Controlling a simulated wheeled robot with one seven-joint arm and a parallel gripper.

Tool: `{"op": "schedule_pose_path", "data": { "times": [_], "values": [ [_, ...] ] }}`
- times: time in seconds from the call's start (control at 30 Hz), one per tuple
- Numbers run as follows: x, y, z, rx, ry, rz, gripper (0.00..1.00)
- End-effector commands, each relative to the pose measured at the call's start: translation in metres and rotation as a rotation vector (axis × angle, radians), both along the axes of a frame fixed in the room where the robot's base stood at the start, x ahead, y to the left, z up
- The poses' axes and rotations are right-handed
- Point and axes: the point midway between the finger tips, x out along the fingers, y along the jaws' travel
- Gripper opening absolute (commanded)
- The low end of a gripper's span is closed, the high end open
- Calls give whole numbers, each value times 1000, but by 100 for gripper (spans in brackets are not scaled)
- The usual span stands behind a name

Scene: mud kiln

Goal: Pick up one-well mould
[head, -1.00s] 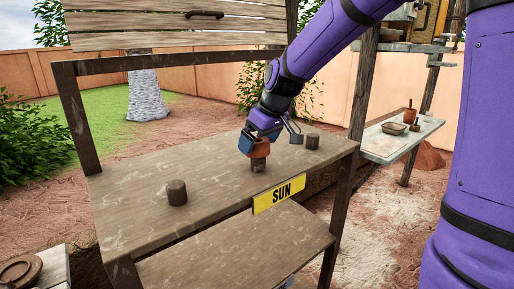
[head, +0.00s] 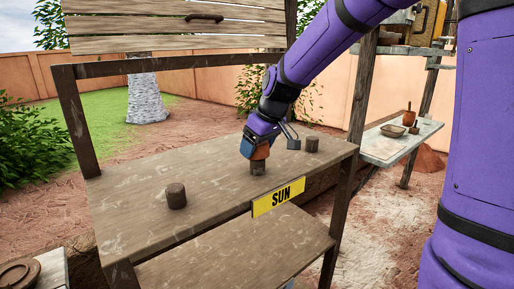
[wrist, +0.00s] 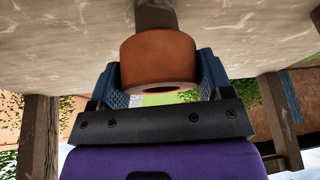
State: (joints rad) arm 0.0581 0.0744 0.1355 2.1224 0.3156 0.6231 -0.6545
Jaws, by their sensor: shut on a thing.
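The one-well mould appears to be the orange-brown round piece with a single hole in the wrist view (wrist: 158,57). In the head view the mould (head: 261,153) is at the top of the middle dark post on the shelf (head: 225,190). My gripper (head: 256,150) reaches down to it from above. In the wrist view my gripper's blue fingers (wrist: 162,85) are shut on the mould from both sides. The post (wrist: 155,14) meets the mould's far end. I cannot tell whether the mould rests on it or is just clear.
Two more short posts stand on the shelf, one at the left (head: 176,196) and one at the right (head: 312,144). A yellow SUN sign (head: 278,197) is on the front edge. A side table (head: 392,147) with pots stands at the right.

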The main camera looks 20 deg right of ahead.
Motion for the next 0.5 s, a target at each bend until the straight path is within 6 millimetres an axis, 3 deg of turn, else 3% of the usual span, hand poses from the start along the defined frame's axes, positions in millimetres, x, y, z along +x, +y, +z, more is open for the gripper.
{"op": "schedule_pose_path", "data": {
  "times": [0.3,0.5],
  "values": [
    [0,0,35,0,-5,0,38],
    [-37,0,37,0,-3,1,38]
  ]
}}
